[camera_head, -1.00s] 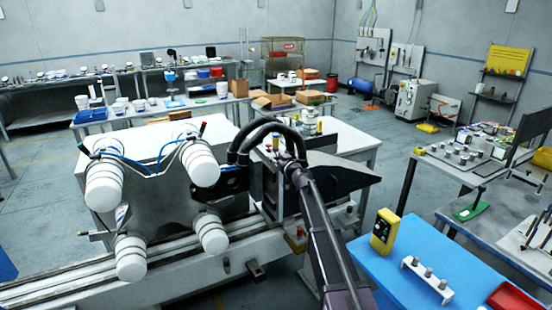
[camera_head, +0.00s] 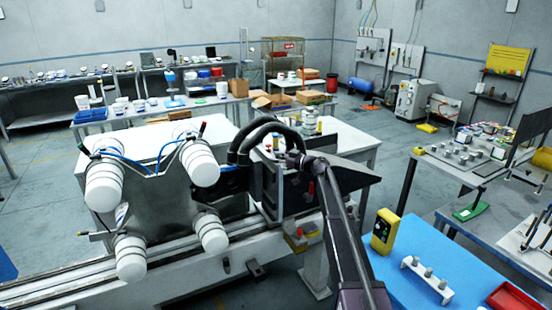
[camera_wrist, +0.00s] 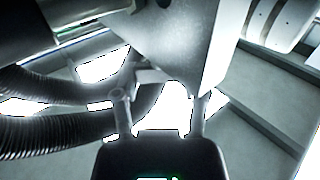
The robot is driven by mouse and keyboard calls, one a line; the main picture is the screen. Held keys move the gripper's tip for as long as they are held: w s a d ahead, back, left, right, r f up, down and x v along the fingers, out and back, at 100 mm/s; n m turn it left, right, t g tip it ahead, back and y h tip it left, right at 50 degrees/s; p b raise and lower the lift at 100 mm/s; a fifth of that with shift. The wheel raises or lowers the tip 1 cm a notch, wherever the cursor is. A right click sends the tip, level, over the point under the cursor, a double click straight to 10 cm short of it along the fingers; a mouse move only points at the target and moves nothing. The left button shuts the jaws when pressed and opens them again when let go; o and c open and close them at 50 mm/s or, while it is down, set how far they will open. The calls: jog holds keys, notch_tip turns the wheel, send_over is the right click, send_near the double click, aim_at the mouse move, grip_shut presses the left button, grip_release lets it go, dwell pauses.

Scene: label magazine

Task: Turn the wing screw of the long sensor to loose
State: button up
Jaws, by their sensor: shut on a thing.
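My gripper (camera_head: 294,160) is at the labelling head (camera_head: 268,190) in the middle of the head view, beside its dark curved hoses. In the wrist view my gripper (camera_wrist: 160,88) reaches up to the lower edge of a pale metal plate (camera_wrist: 185,45), one finger on each side. It is shut on a small grey part (camera_wrist: 150,76), mostly hidden against the bright background. I cannot make out its wings or whether it is loose or tight. I cannot pick out the long sensor for certain in either view.
Ribbed black hoses (camera_wrist: 50,125) pass close on the left in the wrist view. White rollers (camera_head: 105,187) stand left of the head. A blue table (camera_head: 425,262) at the right holds a yellow device (camera_head: 384,230) and a white rack (camera_head: 427,283).

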jog(key=n+g, duration=0.2)
jog(key=g, duration=0.1)
jog(key=n+g+y, duration=0.1)
jog(key=n+g, duration=0.1)
jog(key=g, duration=0.1)
jog(key=n+g, duration=0.2)
jog(key=g, duration=0.1)
jog(key=shift+w+y, duration=0.3)
jog(key=shift+y, duration=0.1)
jog(key=shift+s+a+n+g+h, duration=0.1)
jog(key=shift+n+g+h, duration=0.1)
jog(key=shift+n+g, duration=0.5)
jog(key=shift+s+d+n+g+h, duration=0.15)
jog(key=shift+n+g, duration=0.3)
jog(key=shift+g, duration=0.6)
jog(key=shift+a+n+g+h, duration=0.15)
jog(key=shift+n+g+h, duration=0.1)
jog(key=shift+n+g, duration=0.45)
jog(key=shift+g, duration=0.35)
jog(key=o, duration=1.2)
jog(key=shift+c, duration=0.2)
jog(key=shift+s+m+t, duration=0.15)
jog(key=shift+m+t, duration=0.2)
jog(key=shift+t, duration=0.15)
